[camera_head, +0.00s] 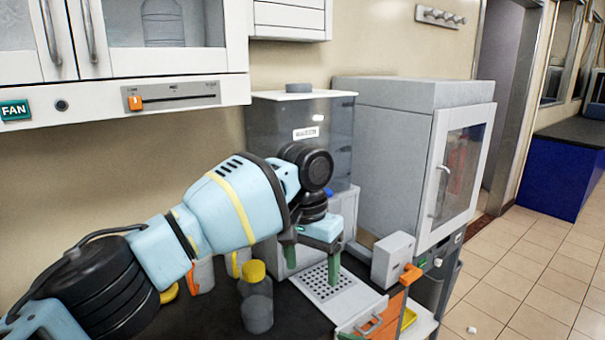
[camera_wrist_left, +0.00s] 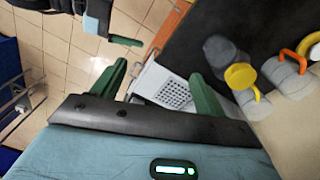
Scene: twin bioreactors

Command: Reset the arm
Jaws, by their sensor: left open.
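My left arm (camera_head: 222,205) reaches in from the left over the dark counter. My left gripper (camera_head: 311,266) is open and empty, its two green fingers pointing down in front of the clear-fronted machine (camera_head: 300,110). In the left wrist view the open left gripper (camera_wrist_left: 158,70) has its fingers spread, with the perforated tray (camera_wrist_left: 174,94) seen between them. The tray (camera_head: 325,285) lies below the fingers in the head view. A dark piece with a green tip (camera_wrist_left: 124,41), seemingly my right gripper, shows at upper left in the wrist view; its jaw state is unclear.
A yellow-capped bottle (camera_head: 257,300) stands on the counter left of the tray, near cups (camera_head: 203,272) with coloured handles. A grey cabinet (camera_head: 400,150) stands right of the machine. A small grey box (camera_head: 393,260) with an orange lever is nearby. Tiled floor (camera_head: 530,270) is open at right.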

